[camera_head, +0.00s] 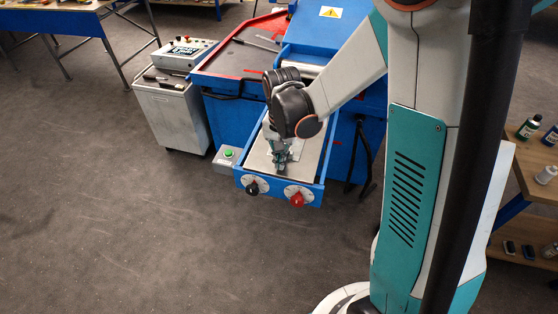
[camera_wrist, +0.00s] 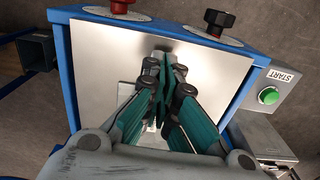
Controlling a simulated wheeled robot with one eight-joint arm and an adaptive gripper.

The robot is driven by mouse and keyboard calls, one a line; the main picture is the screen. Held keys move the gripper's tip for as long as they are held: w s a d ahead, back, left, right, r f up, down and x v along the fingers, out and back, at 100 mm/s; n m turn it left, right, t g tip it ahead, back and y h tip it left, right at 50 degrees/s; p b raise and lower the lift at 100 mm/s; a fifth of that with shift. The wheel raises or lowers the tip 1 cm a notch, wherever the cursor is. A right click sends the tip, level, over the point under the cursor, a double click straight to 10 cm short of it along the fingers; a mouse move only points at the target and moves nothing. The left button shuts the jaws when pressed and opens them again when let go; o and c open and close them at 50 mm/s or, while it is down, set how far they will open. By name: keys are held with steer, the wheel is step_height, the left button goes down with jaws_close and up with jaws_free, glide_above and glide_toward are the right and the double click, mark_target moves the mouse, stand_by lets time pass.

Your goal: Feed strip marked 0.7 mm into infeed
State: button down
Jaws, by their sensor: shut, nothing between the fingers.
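My gripper (camera_head: 281,168) points down over the grey metal plate of the blue-framed infeed tray (camera_head: 315,160). In the wrist view its fingers (camera_wrist: 162,62) are closed together with nothing between them, over the bare plate (camera_wrist: 215,75). I cannot tell whether the fingertips touch the plate. A small pale piece (camera_wrist: 126,90) shows beside the fingers, partly hidden by them. No strip with a 0.7 mm mark can be made out in either view. My arm hides part of the tray and the machine behind it.
The tray front has a black knob (camera_head: 252,188) and a red knob (camera_head: 297,200). A green START button (camera_wrist: 268,96) sits on a box beside it. The blue machine (camera_head: 230,105) stands behind, a grey cabinet (camera_head: 170,112) to its left. Floor in front is clear.

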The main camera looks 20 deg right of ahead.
mark_target(296, 151)
steer(key=shift+w+d, duration=0.1)
steer(key=w+d+b, duration=0.1)
steer(key=w, duration=0.1)
steer(key=w+d, duration=0.2)
steer(key=shift+w+d+b, duration=0.1)
steer(key=shift+b, duration=0.25)
